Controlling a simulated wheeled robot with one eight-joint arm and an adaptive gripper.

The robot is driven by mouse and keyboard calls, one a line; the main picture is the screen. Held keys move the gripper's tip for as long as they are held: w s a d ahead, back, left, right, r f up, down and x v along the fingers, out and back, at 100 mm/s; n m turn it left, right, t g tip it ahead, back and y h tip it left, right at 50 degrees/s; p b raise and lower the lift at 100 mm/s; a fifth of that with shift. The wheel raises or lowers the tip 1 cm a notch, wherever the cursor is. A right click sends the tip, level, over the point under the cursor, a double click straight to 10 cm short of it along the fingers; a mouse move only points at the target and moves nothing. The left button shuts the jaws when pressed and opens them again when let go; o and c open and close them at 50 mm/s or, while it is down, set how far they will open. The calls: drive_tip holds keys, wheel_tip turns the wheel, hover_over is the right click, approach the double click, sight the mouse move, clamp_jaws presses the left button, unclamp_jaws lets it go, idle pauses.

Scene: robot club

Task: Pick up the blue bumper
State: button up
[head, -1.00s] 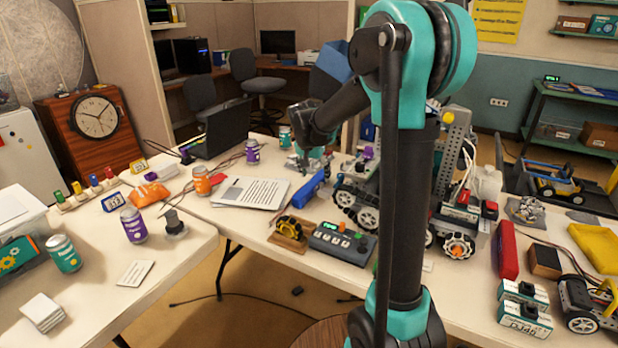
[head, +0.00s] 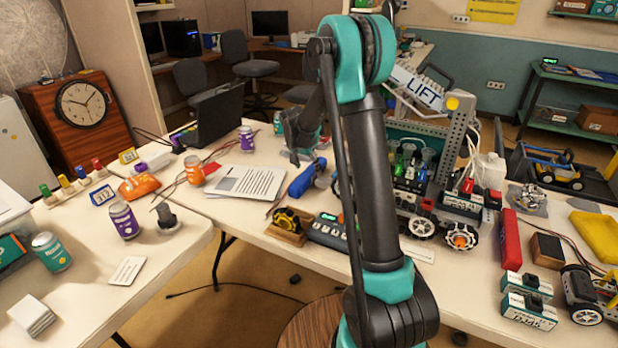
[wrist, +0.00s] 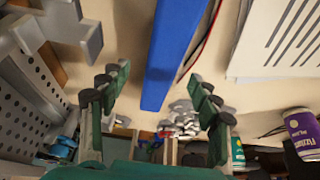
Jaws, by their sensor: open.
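The blue bumper (head: 302,180) lies on the long table as a slim bar, right of the white printed sheet. It also shows in the wrist view (wrist: 172,50) as a long blue bar running from the top edge to the middle. My gripper (wrist: 158,77) is open and empty, one finger on each side of the bar in that picture. The near end of the bar shows between the fingertips; the remaining height gap is hard to judge. In the head view my gripper (head: 296,158) hangs over the table just behind the bumper, partly hidden by my arm.
White sheets (head: 248,184) lie left of the bumper. A yellow-and-black part on a wooden block (head: 288,224) and a grey control box (head: 330,232) stand in front. A wheeled robot (head: 420,190) stands to the right. A purple can (wrist: 302,132) shows in the wrist view.

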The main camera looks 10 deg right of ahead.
sight(308, 171)
drive_tip(key=shift+w+x, duration=0.1)
drive_tip(key=shift+x, duration=1.35)
drive_tip(key=shift+w+x, duration=0.15)
drive_tip(key=shift+x, duration=1.35)
drive_tip(key=shift+r, duration=0.1)
drive_tip(key=shift+a, duration=0.1)
drive_tip(key=c, duration=1.4)
